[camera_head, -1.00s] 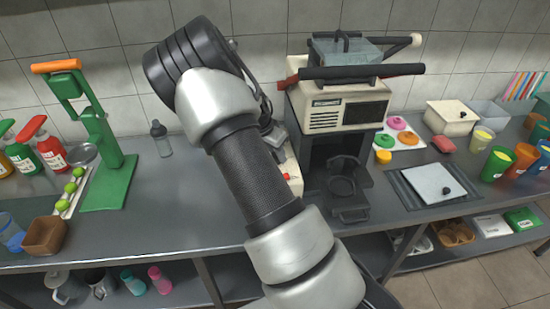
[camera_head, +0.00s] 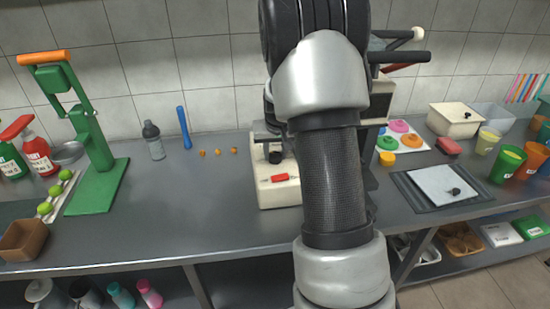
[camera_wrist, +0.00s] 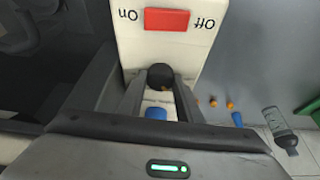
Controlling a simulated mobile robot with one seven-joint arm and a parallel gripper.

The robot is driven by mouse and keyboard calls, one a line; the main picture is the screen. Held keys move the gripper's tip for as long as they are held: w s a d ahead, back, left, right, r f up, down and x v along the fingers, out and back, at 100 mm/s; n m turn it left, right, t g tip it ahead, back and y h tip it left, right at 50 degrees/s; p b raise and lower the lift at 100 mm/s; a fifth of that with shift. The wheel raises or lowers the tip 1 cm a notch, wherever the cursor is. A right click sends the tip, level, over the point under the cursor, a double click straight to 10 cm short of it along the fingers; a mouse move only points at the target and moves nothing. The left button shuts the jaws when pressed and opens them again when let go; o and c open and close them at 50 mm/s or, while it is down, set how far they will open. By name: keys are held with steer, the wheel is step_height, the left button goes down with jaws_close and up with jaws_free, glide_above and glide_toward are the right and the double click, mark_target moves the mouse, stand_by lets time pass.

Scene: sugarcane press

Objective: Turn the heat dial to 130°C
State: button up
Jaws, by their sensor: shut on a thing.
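The cream appliance (camera_head: 277,187) stands on the counter left of my arm, with a red switch (camera_head: 280,177) on its front. In the wrist view the switch (camera_wrist: 166,19) appears upside down between "On" and "Off". A round black dial (camera_wrist: 160,76) sits on the appliance just behind the switch, and it also shows in the camera_head view (camera_head: 275,157). My gripper (camera_wrist: 160,84) has its fingers on both sides of the dial and is shut on it. A blue part (camera_wrist: 156,113) shows between the fingers. No temperature marks are readable.
My arm hides most of the press behind it. A green hand press (camera_head: 97,190) is farther left.

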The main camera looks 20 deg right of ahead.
steer(key=shift+n, duration=0.4)
steer(key=o, duration=1)
steer(key=p+v, duration=0.1)
steer(key=v, duration=1.6)
steer(key=shift+d+r+p, duration=0.1)
steer(key=shift+r+p, duration=0.15)
steer(key=shift+p, duration=0.05)
